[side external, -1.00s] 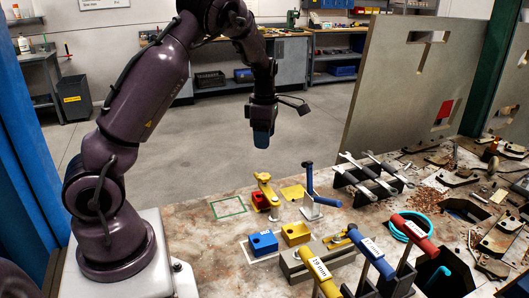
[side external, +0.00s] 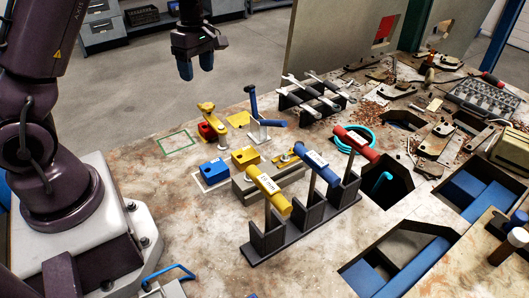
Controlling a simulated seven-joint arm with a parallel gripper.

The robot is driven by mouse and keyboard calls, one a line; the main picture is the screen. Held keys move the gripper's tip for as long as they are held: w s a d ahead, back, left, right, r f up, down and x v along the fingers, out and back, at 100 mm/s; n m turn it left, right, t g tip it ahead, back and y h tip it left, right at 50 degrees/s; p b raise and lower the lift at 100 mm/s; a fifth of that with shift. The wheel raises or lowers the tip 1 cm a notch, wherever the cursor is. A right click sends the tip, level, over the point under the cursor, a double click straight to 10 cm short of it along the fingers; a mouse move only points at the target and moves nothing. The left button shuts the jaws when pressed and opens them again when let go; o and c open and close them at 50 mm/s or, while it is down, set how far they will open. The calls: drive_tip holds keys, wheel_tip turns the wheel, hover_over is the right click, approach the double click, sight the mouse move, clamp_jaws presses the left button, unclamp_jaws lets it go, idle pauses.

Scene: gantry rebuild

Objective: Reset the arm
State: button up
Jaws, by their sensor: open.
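My gripper (side external: 197,68) hangs in the air at the upper middle of the side external view, with its two blue fingertips pointing down. The fingertips are apart, with nothing between them. It is above the far side of the stone-like table (side external: 130,165), clear of the objects there. My dark purple arm rises at the left from a white base, and its upper part is cut off by the frame.
A yellow clamp-like tool (side external: 208,114) and a blue-handled stand (side external: 256,115) are closest below. A black rack (side external: 305,215) holds yellow, blue and red-handled tools. Wrenches (side external: 310,92) lie on another rack. A grey panel (side external: 340,35) stands behind. Openings cut the table at right.

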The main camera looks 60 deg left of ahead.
drive_tip(key=s+d+r+m+t, duration=0.3)
drive_tip(key=s+d+r+m, duration=0.4)
drive_tip(key=d+m, duration=0.3)
drive_tip(key=s+d+r+m+t, duration=0.3)
drive_tip(key=s+d+r+m, duration=0.4)
drive_tip(key=d+m, duration=0.4)
drive_tip(key=shift+r+m, duration=0.5)
drive_tip(key=shift+m, duration=0.2)
